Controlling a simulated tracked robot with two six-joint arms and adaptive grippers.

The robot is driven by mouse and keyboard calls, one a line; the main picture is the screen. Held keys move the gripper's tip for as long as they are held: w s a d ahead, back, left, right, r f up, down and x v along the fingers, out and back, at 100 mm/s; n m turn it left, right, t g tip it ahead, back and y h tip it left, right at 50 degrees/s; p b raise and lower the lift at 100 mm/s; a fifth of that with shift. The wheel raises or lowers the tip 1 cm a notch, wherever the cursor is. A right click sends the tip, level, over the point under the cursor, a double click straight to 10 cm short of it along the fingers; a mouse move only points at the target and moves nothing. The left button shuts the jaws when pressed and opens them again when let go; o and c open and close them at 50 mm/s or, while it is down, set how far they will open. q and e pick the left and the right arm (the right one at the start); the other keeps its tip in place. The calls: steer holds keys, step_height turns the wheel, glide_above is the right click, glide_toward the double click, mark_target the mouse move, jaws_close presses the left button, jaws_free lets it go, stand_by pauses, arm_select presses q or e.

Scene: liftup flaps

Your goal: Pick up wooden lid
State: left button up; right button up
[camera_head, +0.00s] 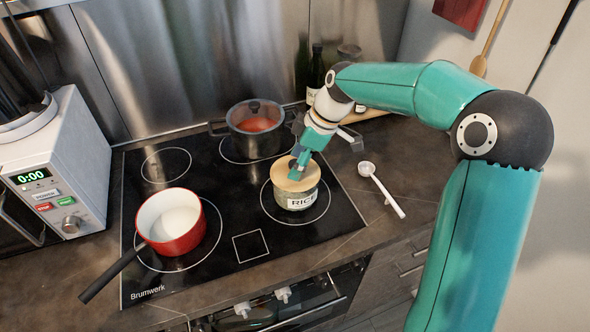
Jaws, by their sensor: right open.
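The wooden lid (282,183) is a pale round disc on top of the rice jar (302,202), which stands on the front right burner of the black stove. The jar carries a label reading RICE. My right gripper (299,168) comes down from the upper right and is open at the lid, with its fingertips over the lid's upper part. The gripper covers part of the lid, and I cannot tell whether the fingers touch it. My left gripper does not show.
A red saucepan (181,232) with white contents stands on the front left burner. A dark pot with a glass lid (256,121) stands behind the jar. A white measuring spoon (382,189) lies on the counter to the right. A microwave (62,165) stands at the left.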

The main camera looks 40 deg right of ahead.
steer(key=shift+w+a+f, duration=0.1)
steer(key=shift+a+f, duration=0.05)
steer(key=shift+f, duration=0.3)
jaws_close()
